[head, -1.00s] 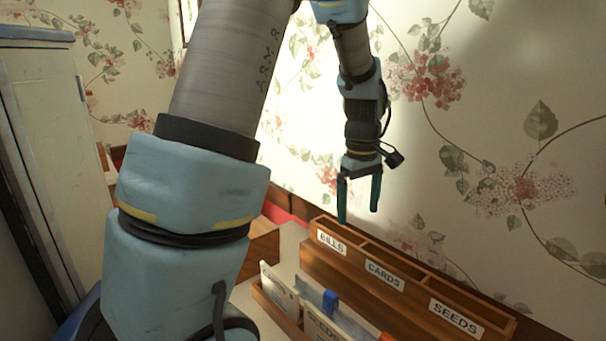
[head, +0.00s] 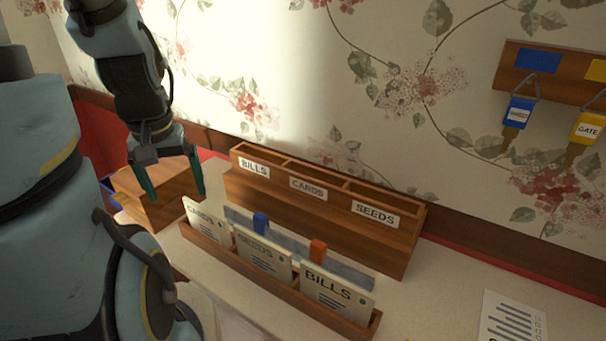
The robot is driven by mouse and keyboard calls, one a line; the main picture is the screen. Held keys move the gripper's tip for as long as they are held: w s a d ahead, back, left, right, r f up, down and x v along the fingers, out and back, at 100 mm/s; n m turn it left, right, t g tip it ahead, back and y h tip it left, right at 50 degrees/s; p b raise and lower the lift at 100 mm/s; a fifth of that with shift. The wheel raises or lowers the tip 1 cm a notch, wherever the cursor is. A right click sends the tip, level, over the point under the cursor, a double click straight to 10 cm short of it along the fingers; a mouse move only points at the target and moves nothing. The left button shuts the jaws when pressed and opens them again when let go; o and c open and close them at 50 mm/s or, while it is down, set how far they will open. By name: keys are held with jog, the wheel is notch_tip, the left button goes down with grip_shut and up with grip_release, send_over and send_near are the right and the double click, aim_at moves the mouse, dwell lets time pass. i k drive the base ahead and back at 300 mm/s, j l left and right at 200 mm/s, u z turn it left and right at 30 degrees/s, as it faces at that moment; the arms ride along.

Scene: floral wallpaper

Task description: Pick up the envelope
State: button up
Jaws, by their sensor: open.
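Three cream envelopes stand upright in a low wooden rack (head: 229,271) on the counter. From left to right they are the cards envelope (head: 203,221), the seeds envelope (head: 264,257) and the bills envelope (head: 337,293). Behind the rack stands a wooden sorter (head: 290,217) with three open compartments labelled BILLS, CARDS and SEEDS. My gripper (head: 171,192) is open and empty, pointing down. In the picture it is above and left of the cards envelope, left of the sorter. Its height above the counter is hard to tell.
A grey strip with a blue clip (head: 261,223) and an orange clip (head: 318,251) is behind the envelopes. A wooden box (head: 152,205) stands at left. A printed sheet (head: 512,318) lies at right. Keys hang from a wall board (head: 560,75).

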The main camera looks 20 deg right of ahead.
aim_at(354, 303)
jog(key=k+l+u, duration=0.15)
jog(key=k, duration=0.25)
jog(key=k+l+u, duration=0.15)
jog(key=k, duration=0.3)
